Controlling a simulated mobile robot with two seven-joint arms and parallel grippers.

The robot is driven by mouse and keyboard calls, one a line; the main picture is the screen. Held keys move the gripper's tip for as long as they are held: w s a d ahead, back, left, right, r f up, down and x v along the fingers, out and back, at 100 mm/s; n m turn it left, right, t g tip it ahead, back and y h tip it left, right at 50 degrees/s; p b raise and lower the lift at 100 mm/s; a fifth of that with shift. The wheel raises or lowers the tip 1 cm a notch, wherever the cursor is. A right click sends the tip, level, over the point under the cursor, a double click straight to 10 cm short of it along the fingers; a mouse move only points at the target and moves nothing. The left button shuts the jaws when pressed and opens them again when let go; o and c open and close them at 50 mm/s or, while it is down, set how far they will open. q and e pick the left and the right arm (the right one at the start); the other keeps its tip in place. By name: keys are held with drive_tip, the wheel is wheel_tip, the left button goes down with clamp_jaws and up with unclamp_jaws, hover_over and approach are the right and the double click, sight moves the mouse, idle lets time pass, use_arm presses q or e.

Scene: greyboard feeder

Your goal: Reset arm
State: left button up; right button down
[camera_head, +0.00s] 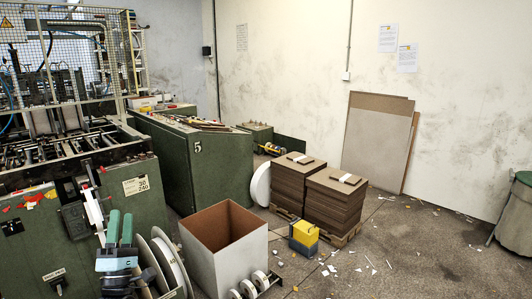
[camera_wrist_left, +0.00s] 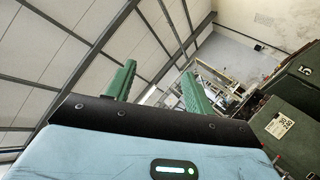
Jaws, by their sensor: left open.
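My left gripper (camera_head: 120,229) shows at the lower left of the head view, with two green fingers pointing up in front of the green machine. In the left wrist view the same gripper (camera_wrist_left: 158,88) has its fingers spread apart with nothing between them. It points up toward the ceiling and wall. My right gripper is in neither view.
The green feeder machine (camera_head: 150,215) fills the left. A green cabinet (camera_head: 222,165) marked 5 stands behind an open cardboard box (camera_head: 236,270). Stacked greyboard (camera_head: 336,205) sits on pallets, with a yellow-grey block (camera_head: 304,233) in front. The floor at right has paper scraps.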

use_arm(q)
drive_tip(key=w+d+f+m+g+h, duration=0.3)
drive_tip(key=w+f+m+g+h, duration=0.45)
drive_tip(key=m, duration=0.75)
wheel_tip(320, 180, down, 12)
drive_tip(key=s+a+m+g+y, duration=0.25)
drive_tip(key=m+g+y, duration=0.2)
drive_tip(key=m, duration=0.45)
drive_tip(key=s+d+f+g+h, duration=0.2)
drive_tip(key=s+d+f, duration=0.3)
drive_tip(key=s+f, duration=0.35)
drive_tip(key=s+d+f+g+h, duration=0.1)
drive_tip(key=s+d+f, duration=0.4)
drive_tip(key=s+f, duration=0.4)
drive_tip(key=s+d+f+g, duration=0.1)
drive_tip(key=s+d, duration=0.3)
drive_tip(key=s, duration=0.9)
drive_tip(key=s+d+f+n+g+h, duration=0.1)
drive_tip(key=s+d, duration=0.3)
drive_tip(key=s, duration=1)
drive_tip(key=shift+d+f+n+g, duration=0.2)
drive_tip(key=shift+d+n+g, duration=0.1)
drive_tip(key=shift+g, duration=0.4)
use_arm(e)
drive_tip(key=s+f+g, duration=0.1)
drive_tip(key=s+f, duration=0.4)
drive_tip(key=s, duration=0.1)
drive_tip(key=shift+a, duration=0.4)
